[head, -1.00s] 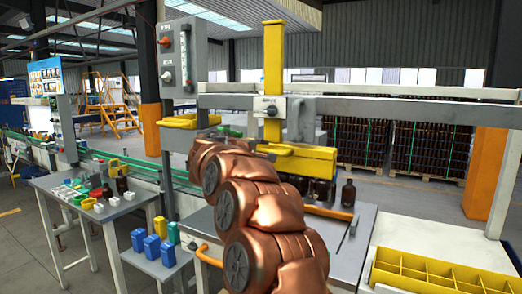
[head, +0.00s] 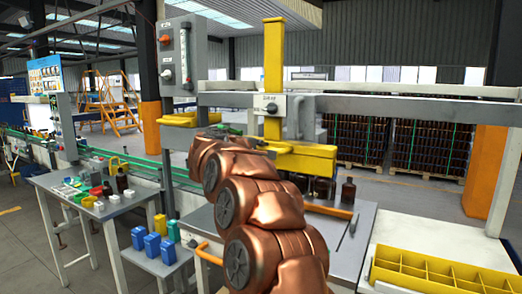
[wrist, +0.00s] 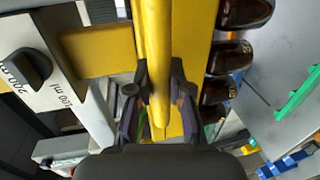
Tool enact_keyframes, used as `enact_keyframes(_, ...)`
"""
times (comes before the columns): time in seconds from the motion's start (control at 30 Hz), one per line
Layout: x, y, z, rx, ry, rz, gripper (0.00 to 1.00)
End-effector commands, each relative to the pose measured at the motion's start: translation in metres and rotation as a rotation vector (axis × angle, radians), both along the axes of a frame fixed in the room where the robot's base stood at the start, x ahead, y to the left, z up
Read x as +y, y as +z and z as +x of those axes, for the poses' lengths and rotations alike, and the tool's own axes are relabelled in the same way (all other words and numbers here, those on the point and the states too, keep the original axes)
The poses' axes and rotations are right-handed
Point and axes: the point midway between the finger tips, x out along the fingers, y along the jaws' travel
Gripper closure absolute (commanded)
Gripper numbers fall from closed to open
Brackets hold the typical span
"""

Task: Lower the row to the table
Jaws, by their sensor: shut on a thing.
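My gripper (wrist: 160,100) is shut on a long yellow bar (wrist: 153,40), which runs between its fingers in the wrist view. In the head view my arm hides the gripper. The yellow lifting head (head: 305,161) sits below a yellow upright (head: 273,70) on the grey beam. A row of dark amber bottles (head: 322,188) shows under the head, partly hidden by my arm; several bottles (wrist: 229,57) also show beside the yellow part in the wrist view. I cannot tell whether their bases touch the grey table (head: 368,222).
A single amber bottle (head: 348,191) stands to the right of the row. A yellow divided crate (head: 440,272) is at the lower right. A small table with blue boxes (head: 152,245) is at the left. A black knob (wrist: 28,68) sits on a marked plate in the wrist view.

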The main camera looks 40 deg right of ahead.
Motion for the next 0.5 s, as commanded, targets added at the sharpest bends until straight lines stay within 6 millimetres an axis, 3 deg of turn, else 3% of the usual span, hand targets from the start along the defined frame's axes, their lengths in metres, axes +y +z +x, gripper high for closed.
enact_keyframes(0.27,0.0,-0.004,0.0,0.0,-0.001,0.001,1.0)
enact_keyframes(0.5,-0.001,-0.027,0.0,0.001,-0.001,0.001,1.0)
